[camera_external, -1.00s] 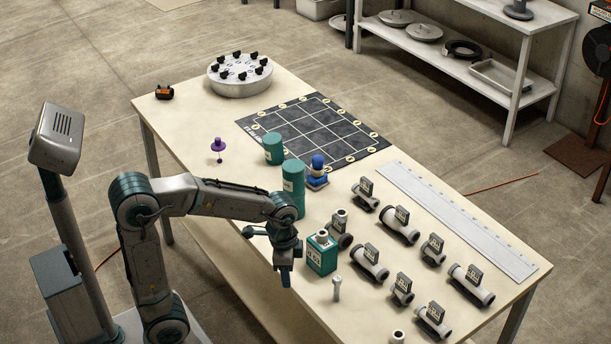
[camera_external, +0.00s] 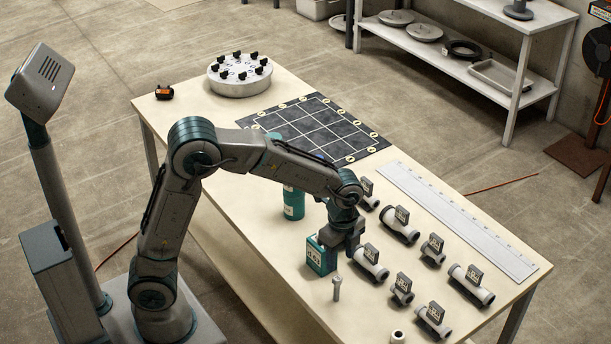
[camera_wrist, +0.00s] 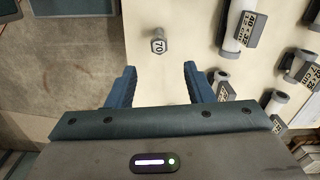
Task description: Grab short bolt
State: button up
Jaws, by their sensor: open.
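A pale grey bolt (camera_external: 337,288) stands upright on the table, close to the front edge. In the wrist view its hexagonal head (camera_wrist: 158,46), marked 70, shows just beyond the fingertips and lined up with the gap between them. I cannot tell from the marking whether it is the short one. My gripper (camera_external: 346,248) is above the table behind the bolt, beside the teal box. In the wrist view its blue fingers (camera_wrist: 157,78) are spread apart with nothing between them.
The teal box (camera_external: 320,256) stands close to my gripper, partly hidden by it. Several labelled pipe fittings (camera_external: 371,262) lie to the right. A short pale cylinder (camera_external: 398,337) stands near the front. A teal cylinder (camera_external: 293,203) stands behind my arm. Bare tabletop surrounds the bolt.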

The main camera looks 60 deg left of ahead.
aim_at(338, 278)
notch_tip(338, 278, down, 4)
jog(key=shift+r, duration=0.1)
jog(key=shift+s+a+f+p, duration=0.15)
jog(key=shift+f+p, duration=0.1)
jog(key=shift+f, duration=1.15)
jog(key=shift+w+a+f+p, duration=0.1)
jog(key=shift+f+p, duration=0.1)
jog(key=shift+f, duration=1.2)
grip_shut()
jog(key=shift+r, duration=0.1)
